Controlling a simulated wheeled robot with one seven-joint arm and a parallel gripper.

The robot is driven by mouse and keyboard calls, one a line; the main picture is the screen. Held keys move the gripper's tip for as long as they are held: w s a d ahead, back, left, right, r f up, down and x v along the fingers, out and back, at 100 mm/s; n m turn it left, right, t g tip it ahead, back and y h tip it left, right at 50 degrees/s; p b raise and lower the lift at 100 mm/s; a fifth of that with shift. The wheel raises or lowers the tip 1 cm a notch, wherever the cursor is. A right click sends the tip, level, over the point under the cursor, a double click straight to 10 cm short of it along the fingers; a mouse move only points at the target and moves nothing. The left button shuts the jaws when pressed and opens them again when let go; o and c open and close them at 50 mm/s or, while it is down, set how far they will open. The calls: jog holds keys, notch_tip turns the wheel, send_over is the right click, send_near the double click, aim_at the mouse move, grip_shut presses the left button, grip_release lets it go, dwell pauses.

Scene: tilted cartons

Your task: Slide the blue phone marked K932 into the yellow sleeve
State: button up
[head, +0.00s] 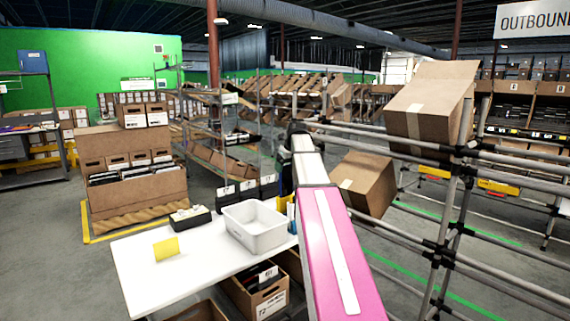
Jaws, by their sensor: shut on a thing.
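The yellow sleeve (166,248) stands upright, slightly tilted, on the left part of the white table (140,280). A small blue piece (292,214) shows between the white bin and my arm at the table's right side; it is mostly hidden, and I cannot tell whether it is the phone. No K932 mark can be read. My pink and white arm reaches up the middle of the head view and bends at its far end. My gripper cannot be made out, as the arm covers that area.
A white bin (254,227) stands on the table right of the sleeve, with a black box (190,217) behind the sleeve. Cartons with files are under the table. Tilted cartons (432,105) sit on the pipe rack at right. The table around the sleeve is clear.

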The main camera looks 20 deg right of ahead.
jog(key=shift+a+f, duration=0.1)
jog(key=shift+f, duration=4.9)
jog(key=shift+f, duration=0.3)
jog(key=o, duration=0.8)
jog(key=v, duration=1)
jog(key=shift+s+r, duration=0.1)
jog(key=shift+r, duration=0.3)
jog(key=shift+r, duration=0.15)
notch_tip(320, 180, up, 7)
send_over(287, 185)
jog(key=s+d, duration=0.1)
jog(key=s, duration=0.2)
jog(key=shift+s+d, duration=0.1)
jog(key=shift+d, duration=0.05)
